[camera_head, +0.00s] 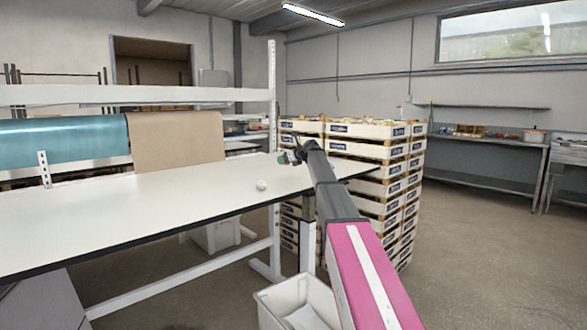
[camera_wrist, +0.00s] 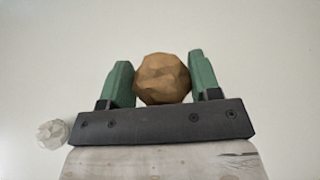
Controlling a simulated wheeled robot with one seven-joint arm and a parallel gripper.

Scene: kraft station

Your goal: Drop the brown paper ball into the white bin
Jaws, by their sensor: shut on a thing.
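The brown paper ball (camera_wrist: 162,78) sits between the two green fingers of my gripper (camera_wrist: 160,82) in the wrist view, with a finger on each side. My gripper is shut on it. In the head view my gripper (camera_head: 287,158) is over the far right part of the white table, and I cannot make out the brown ball there. An open white bin (camera_head: 268,306) stands on the floor in front of the table, at the bottom of the head view, partly hidden by my arm. Something pale lies inside it.
A white crumpled ball (camera_head: 261,186) lies on the white table (camera_head: 120,210); it also shows in the wrist view (camera_wrist: 52,133). Stacked crates (camera_head: 365,148) stand beyond the table's right end. Brown paper (camera_head: 176,142) hangs at the back. The tabletop is mostly clear.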

